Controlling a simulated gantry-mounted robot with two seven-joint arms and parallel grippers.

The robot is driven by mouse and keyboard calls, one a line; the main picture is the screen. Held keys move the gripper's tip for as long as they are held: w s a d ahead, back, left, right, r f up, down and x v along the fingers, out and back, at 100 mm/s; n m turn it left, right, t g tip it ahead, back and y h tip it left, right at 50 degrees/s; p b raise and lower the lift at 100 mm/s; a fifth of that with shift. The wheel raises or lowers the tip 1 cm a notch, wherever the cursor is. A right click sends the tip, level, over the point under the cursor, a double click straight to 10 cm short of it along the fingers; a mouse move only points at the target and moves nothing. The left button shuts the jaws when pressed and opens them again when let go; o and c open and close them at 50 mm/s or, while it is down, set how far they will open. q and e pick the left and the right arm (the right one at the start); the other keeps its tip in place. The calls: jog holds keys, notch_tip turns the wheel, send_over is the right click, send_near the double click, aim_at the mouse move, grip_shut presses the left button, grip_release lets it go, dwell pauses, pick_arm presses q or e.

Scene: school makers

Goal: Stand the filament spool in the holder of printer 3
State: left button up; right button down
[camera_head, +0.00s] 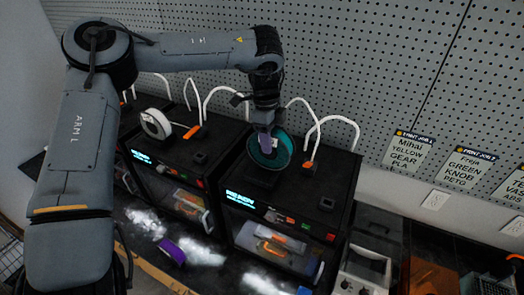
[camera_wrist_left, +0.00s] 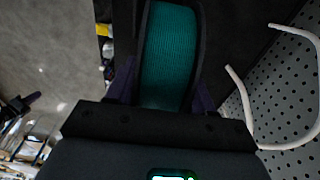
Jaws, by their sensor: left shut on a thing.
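A teal filament spool (camera_head: 278,155) with dark flanges is upright at the top of the right-hand printer (camera_head: 292,195). My left gripper (camera_head: 266,146) comes down from above and is shut on the spool. In the left wrist view the teal winding (camera_wrist_left: 166,55) sits between the two purple fingers of my left gripper (camera_wrist_left: 160,88). A dark holder (camera_head: 257,181) shows just below the spool; whether the spool touches it cannot be told. No printer number is readable. My right gripper is not in view.
A white spool (camera_head: 156,124) stands on the printer to the left (camera_head: 172,170). White curved tubes (camera_head: 337,122) rise behind the printers, near the pegboard (camera_head: 380,70). Print job cards (camera_head: 411,152) hang at right.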

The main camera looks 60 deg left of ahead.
aim_at(262, 153)
pick_arm(q)
jog(key=shift+s+a+f, duration=0.3)
jog(key=shift+s+f, duration=0.1)
jog(key=shift+s, duration=0.15)
jog(key=shift+s+a+f, duration=0.3)
jog(key=shift+s+f, duration=0.05)
jog(key=shift+s, duration=0.15)
jog(key=shift+f+p, duration=0.95)
jog(key=shift+f, duration=0.95)
jog(key=shift+f, duration=0.2)
jog(key=o, duration=1.3)
jog(key=shift+r, duration=0.1)
